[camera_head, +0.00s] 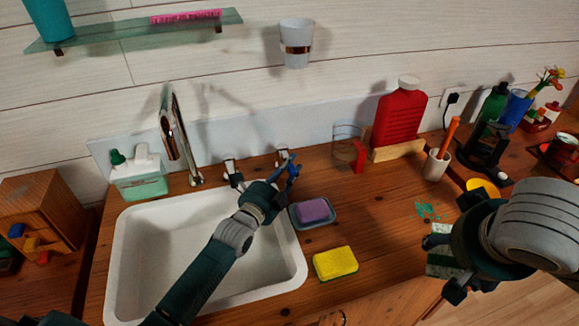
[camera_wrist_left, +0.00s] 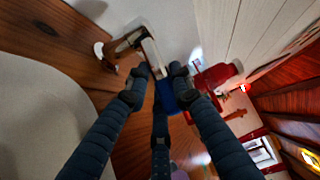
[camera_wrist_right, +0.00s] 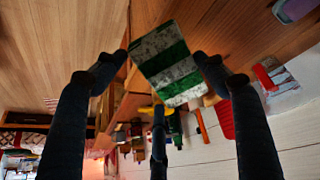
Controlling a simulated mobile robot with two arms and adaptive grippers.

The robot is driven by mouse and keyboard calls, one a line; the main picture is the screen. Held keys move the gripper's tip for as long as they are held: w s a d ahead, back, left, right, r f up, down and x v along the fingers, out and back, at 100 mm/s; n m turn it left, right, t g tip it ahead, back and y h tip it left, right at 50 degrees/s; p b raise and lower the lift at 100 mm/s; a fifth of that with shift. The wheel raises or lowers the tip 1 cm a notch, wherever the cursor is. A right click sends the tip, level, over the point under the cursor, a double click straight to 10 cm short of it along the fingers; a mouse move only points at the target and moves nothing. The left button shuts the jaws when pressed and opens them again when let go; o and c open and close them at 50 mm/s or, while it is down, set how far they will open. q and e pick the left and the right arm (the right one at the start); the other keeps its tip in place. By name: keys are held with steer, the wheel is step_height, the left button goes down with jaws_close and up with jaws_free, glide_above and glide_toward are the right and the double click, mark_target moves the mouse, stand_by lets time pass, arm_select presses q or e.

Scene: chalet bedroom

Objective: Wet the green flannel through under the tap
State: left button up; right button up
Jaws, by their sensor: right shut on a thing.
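The green flannel (camera_head: 441,263), striped green and white, hangs at the counter's front edge under my right gripper (camera_head: 445,262). In the right wrist view the flannel (camera_wrist_right: 168,62) is between the fingertips of my right gripper (camera_wrist_right: 160,75), which is shut on it. The chrome tap (camera_head: 172,125) arches over the back left of the white sink (camera_head: 125,240); I see no water running. My left gripper (camera_head: 287,178) is by the right tap handle (camera_head: 283,153), its fingers apart. In the left wrist view a metal piece (camera_wrist_left: 150,52) shows by the open fingertips (camera_wrist_left: 158,80).
A purple soap (camera_head: 314,210) in a dish and a yellow sponge (camera_head: 335,263) lie right of the sink. A soap dispenser (camera_head: 138,175) stands behind it. A glass (camera_head: 347,145), red bottle (camera_head: 398,118) and white cup (camera_head: 436,165) stand at the back. Green bits (camera_head: 430,210) lie on the counter.

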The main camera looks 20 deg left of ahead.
arm_select(q)
jaws_close()
steer(key=shift+w+d+r+n+y+p, duration=0.1)
steer(key=shift+d+r+n+y+p, duration=0.1)
steer(key=shift+n+y+p, duration=0.15)
steer(key=shift+w+d+f+y, duration=0.1)
steer(key=shift+f+y, duration=0.05)
steer(key=shift+y, duration=0.3)
steer(key=shift+f, duration=0.1)
steer(key=o, duration=1)
jaws_free()
steer(key=s, duration=0.4)
steer(key=s+a, duration=0.1)
steer(key=s, duration=0.7)
steer(key=shift+a, duration=0.2)
